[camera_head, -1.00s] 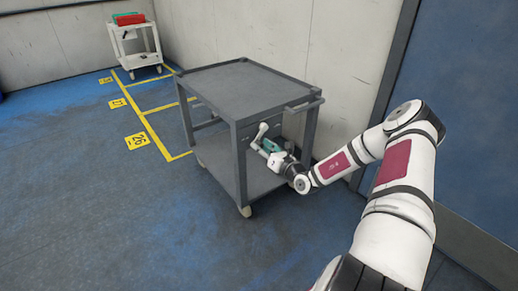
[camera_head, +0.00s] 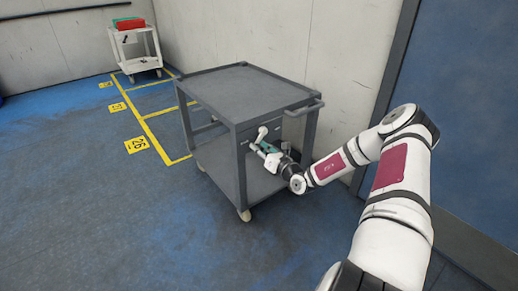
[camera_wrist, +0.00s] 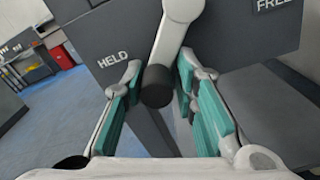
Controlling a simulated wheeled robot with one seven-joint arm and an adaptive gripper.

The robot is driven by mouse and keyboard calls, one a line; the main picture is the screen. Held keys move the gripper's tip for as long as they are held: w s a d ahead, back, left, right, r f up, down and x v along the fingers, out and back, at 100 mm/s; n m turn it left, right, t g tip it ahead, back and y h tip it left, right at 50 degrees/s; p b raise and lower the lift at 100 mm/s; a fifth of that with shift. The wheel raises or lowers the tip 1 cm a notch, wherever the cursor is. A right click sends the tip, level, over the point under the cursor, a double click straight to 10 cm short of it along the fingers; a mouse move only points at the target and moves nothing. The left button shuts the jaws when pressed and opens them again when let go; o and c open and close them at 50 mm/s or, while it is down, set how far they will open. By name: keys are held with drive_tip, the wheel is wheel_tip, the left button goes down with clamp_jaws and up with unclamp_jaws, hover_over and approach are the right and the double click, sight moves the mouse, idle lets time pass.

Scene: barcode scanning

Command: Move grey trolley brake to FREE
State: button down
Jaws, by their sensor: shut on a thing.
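The grey trolley (camera_head: 245,92) stands in the middle of the head view, with a dark panel at its near end. The pale brake lever (camera_wrist: 178,32) ends in a black knob (camera_wrist: 157,86) and hangs down, tilted slightly left, in the wrist view. The HELD label (camera_wrist: 115,56) is left of the lever, and the FREE label (camera_wrist: 275,4) is at the upper right. My gripper (camera_wrist: 159,72) is shut on the brake lever near its knob, with teal-padded fingers on either side. In the head view my gripper (camera_head: 263,150) is at the trolley panel and partly covers the lever.
A white trolley (camera_head: 135,45) with red and green items stands at the back left by the wall. Yellow floor lines and a yellow 26 marker (camera_head: 137,145) lie left of the grey trolley. The blue floor is open at the front left.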

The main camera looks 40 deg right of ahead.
sight(270, 136)
drive_tip(key=shift+a+n+p, duration=0.2)
drive_tip(key=shift+n+p, duration=0.1)
drive_tip(key=shift+p, duration=0.05)
drive_tip(key=n+p, duration=0.1)
drive_tip(key=d+n+p, duration=0.1)
drive_tip(key=n, duration=0.1)
drive_tip(key=shift+d+f, duration=0.15)
drive_tip(key=shift+f, duration=0.25)
drive_tip(key=d+n+p, duration=0.1)
drive_tip(key=d+n, duration=0.1)
drive_tip(key=n, duration=0.1)
drive_tip(key=d+n, duration=0.1)
drive_tip(key=n, duration=0.2)
drive_tip(key=d+n+p, duration=0.1)
drive_tip(key=d+n, duration=0.1)
drive_tip(key=n, duration=0.1)
drive_tip(key=shift+d+f+n+p, duration=0.15)
drive_tip(key=shift+d+n+p, duration=0.15)
drive_tip(key=shift+d+r+n, duration=0.25)
drive_tip(key=shift+d+n, duration=0.3)
drive_tip(key=shift+n, duration=0.45)
drive_tip(key=shift+d+r+n, duration=0.15)
drive_tip(key=shift+n, duration=0.15)
drive_tip(key=shift+w+r, duration=0.1)
drive_tip(key=shift+r, duration=0.1)
drive_tip(key=c, duration=1.4)
unclamp_jaws()
